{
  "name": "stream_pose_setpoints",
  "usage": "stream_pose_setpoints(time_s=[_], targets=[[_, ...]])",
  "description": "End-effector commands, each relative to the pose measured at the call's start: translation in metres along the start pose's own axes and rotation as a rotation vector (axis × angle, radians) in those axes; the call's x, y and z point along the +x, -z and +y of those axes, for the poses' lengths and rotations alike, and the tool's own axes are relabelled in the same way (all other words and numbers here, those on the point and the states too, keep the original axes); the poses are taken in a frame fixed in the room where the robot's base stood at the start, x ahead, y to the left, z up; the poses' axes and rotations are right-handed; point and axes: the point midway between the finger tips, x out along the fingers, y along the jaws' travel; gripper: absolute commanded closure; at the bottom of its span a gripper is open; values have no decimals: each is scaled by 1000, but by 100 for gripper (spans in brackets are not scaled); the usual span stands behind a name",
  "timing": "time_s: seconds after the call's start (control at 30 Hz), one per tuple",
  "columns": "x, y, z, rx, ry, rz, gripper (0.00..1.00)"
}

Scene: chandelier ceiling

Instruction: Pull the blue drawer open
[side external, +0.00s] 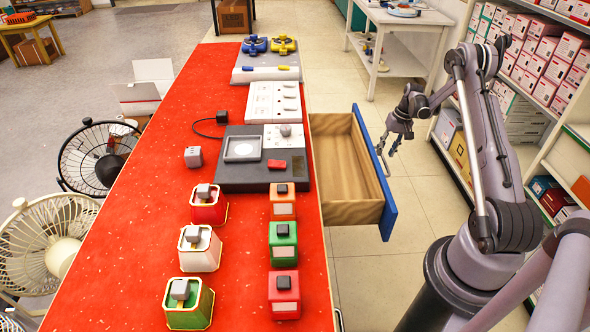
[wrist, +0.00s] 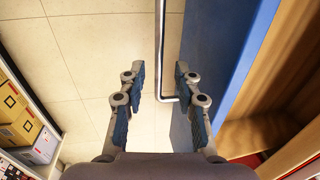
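The blue drawer stands pulled out from the right side of the red table; its blue front (side external: 375,165) faces right and its wooden inside (side external: 345,168) looks empty. In the wrist view the blue front (wrist: 220,65) is at the right, with the wooden inside beyond it. A thin metal handle (wrist: 160,45) runs along the front. My gripper (wrist: 159,75) is open, with the handle between its two fingers and a gap on each side. In the side view my gripper (side external: 387,148) is beside the drawer front.
The red table (side external: 130,215) holds a dark panel (side external: 230,180), several coloured blocks with grey tops and switch boxes. A shelf of boxes (side external: 545,55) stands right of my arm. A white table (side external: 400,40) is behind. Tiled floor (side external: 425,195) beside the drawer is clear.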

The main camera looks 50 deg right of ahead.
Motion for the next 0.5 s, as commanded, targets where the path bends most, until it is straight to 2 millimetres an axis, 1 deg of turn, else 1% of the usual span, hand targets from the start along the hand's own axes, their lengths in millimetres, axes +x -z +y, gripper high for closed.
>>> stream_pose_setpoints(time_s=[0.03, 0.3, 0.4, 0.5], targets=[[-9, 0, 0, 1, 0, 0, 67], [-63, 0, 1, 1, 0, 0, 67], [-80, 0, 0, 1, 0, 0, 67], [-92, 0, 0, 1, 0, 0, 67]])
